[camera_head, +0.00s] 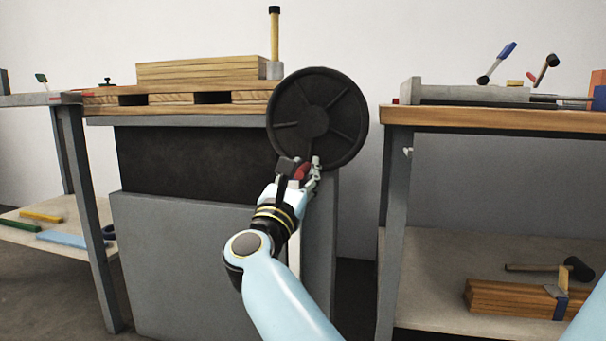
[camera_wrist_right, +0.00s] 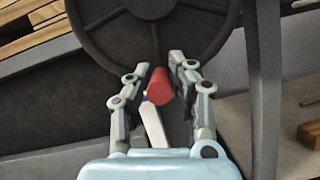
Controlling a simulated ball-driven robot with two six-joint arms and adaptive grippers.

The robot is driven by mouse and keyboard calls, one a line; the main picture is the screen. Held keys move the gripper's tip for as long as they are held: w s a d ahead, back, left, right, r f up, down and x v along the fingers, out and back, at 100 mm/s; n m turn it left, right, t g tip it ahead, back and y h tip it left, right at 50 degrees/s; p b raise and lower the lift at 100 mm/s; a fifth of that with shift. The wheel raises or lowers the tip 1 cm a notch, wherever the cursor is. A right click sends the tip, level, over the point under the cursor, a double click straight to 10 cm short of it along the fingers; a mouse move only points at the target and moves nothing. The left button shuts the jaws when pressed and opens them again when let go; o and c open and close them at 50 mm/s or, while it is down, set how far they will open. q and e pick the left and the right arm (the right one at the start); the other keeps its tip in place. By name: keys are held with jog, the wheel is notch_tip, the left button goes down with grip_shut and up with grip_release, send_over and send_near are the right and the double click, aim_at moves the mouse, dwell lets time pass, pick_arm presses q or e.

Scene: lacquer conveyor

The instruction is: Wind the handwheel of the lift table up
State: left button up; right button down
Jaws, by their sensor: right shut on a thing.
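The handwheel (camera_head: 335,95) is a large dark spoked disc at the right side of the grey lift table (camera_head: 180,265). Its red knob (camera_head: 302,171) is at the wheel's lower edge. My right gripper (camera_head: 304,172) is at the bottom of the wheel, shut on the red knob. In the right wrist view the red knob (camera_wrist_right: 157,86) sits between the two fingers of my right gripper (camera_wrist_right: 156,90), with the wheel rim (camera_wrist_right: 160,60) behind it. My left gripper is not in view.
Another bench (camera_head: 72,150) stands left.

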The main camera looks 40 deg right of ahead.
jog(key=shift+r, duration=0.2)
jog(key=c, duration=1.2)
grip_release()
jog(key=shift+f, duration=0.1)
